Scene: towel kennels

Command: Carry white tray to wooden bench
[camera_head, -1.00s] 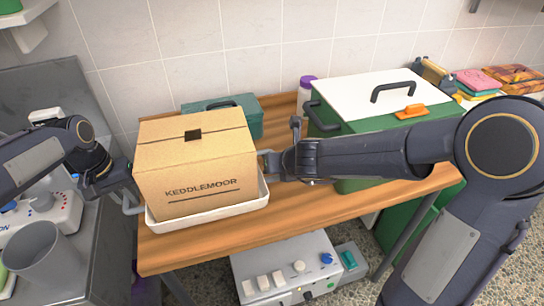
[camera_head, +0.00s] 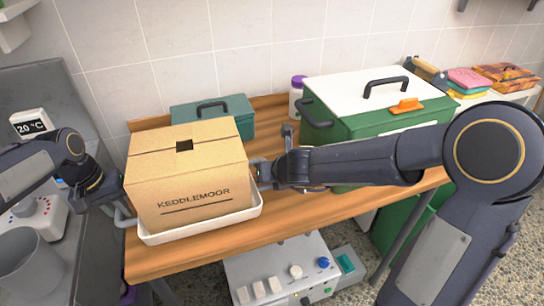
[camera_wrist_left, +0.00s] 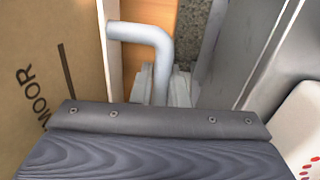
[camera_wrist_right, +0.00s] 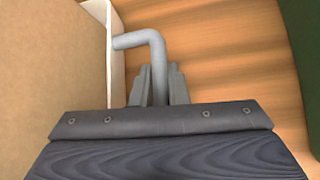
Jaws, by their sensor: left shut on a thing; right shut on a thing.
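The white tray (camera_head: 205,226) is over the wooden bench (camera_head: 290,222), with a cardboard box (camera_head: 188,180) marked KEDDLEMOOR sitting in it. I cannot tell whether the tray touches the bench top. My left gripper (camera_head: 118,208) is at the tray's left side, shut on its grey bent handle, which shows in the left wrist view (camera_wrist_left: 160,60). My right gripper (camera_head: 258,176) is at the tray's right side, shut on the other handle, clear in the right wrist view (camera_wrist_right: 157,65). The box hides most of the tray's inside.
A teal case (camera_head: 228,113) stands behind the box. A green cooler (camera_head: 370,120) with a white lid and a purple-capped bottle (camera_head: 296,98) stand right of it. A grey counter with a cup (camera_head: 32,262) lies left. A grey device (camera_head: 285,268) is below the bench.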

